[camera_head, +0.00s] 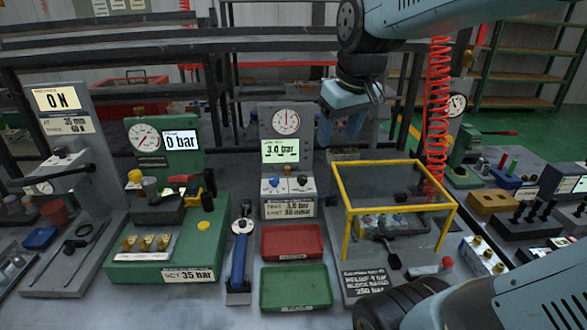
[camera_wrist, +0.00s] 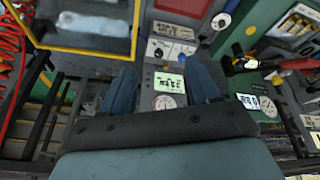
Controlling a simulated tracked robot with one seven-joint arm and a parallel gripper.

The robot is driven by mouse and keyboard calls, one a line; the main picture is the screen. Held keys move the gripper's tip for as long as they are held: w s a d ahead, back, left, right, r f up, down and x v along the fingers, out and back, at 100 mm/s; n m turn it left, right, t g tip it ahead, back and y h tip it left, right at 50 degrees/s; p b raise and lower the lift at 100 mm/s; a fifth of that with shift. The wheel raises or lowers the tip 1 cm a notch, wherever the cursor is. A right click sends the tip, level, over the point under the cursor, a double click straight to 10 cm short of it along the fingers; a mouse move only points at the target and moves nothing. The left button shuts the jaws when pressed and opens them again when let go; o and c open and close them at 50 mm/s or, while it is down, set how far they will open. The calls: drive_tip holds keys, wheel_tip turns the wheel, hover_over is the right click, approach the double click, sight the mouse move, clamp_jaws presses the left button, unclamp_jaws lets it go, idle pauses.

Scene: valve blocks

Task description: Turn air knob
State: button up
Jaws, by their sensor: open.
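A grey test station (camera_head: 286,150) stands upright near the middle of the bench in the head view. It has a round gauge (camera_head: 286,121) and a display (camera_head: 281,150) reading about 3.0 bar. Below the display are a blue knob (camera_head: 273,183) and a black knob (camera_head: 302,180); labels naming the air knob are too small to read. My gripper (camera_head: 345,128) hangs just right of the station, apart from the knobs. In the wrist view, upside down, its open, empty fingers (camera_wrist: 163,72) flank the display (camera_wrist: 169,83), with both knobs (camera_wrist: 158,53) beyond the fingertips.
A yellow frame (camera_head: 385,166) stands right of the station, close to my arm, with a red coiled hose (camera_head: 437,110) behind it. A red tray (camera_head: 292,241) and a green tray (camera_head: 296,288) lie in front. A green valve block (camera_head: 165,240) is at left.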

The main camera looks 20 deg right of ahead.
drive_tip(key=w+f+n+g, duration=0.2)
drive_tip(key=w+f+n, duration=0.2)
drive_tip(key=w, duration=0.9)
drive_tip(key=n+g, duration=0.2)
drive_tip(key=n, duration=0.1)
approach(302, 177)
wheel_tip(302, 177, down, 9)
drive_tip(key=shift+r, duration=0.15)
drive_tip(key=c, duration=1)
